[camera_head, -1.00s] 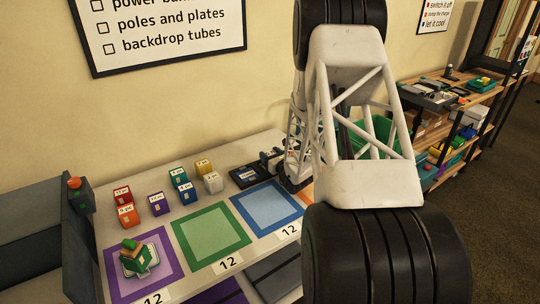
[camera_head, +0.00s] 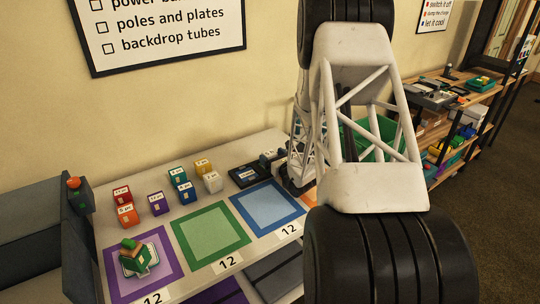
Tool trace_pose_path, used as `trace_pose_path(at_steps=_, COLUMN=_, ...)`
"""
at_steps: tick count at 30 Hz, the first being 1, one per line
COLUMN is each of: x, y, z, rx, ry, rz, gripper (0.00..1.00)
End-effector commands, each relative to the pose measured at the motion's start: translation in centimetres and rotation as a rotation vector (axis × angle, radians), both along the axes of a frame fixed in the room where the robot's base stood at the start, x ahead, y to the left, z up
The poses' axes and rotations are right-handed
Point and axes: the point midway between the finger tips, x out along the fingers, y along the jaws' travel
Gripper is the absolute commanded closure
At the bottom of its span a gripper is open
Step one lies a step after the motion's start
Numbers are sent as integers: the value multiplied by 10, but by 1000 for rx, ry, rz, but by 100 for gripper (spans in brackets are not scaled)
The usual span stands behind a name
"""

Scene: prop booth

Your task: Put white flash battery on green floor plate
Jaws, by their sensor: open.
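The white flash battery (camera_head: 213,182) is a small white block with a label. It stands on the table at the right end of a group of coloured blocks. The green floor plate (camera_head: 211,206) is a green-framed square with a paler green middle, lying flat between the purple and blue plates, with nothing on it. My gripper (camera_head: 270,160) is small in view at the table's back right, right of the white battery and apart from it. It is open, and no object shows in it. My arm hides part of that area.
Red, orange, purple, green, blue and yellow blocks (camera_head: 203,167) stand close around the white one. A dark tray (camera_head: 246,177) lies right of it. The purple plate (camera_head: 112,265) holds a stacked green-and-white item; the blue plate (camera_head: 290,213) is empty. A grey machine stands left.

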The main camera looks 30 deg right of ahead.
Motion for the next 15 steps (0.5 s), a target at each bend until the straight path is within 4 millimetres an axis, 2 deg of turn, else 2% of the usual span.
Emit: trace_pose_path(at_steps=15, x=-79, y=0, z=1, rx=0, ry=-1, rz=-1, gripper=17)
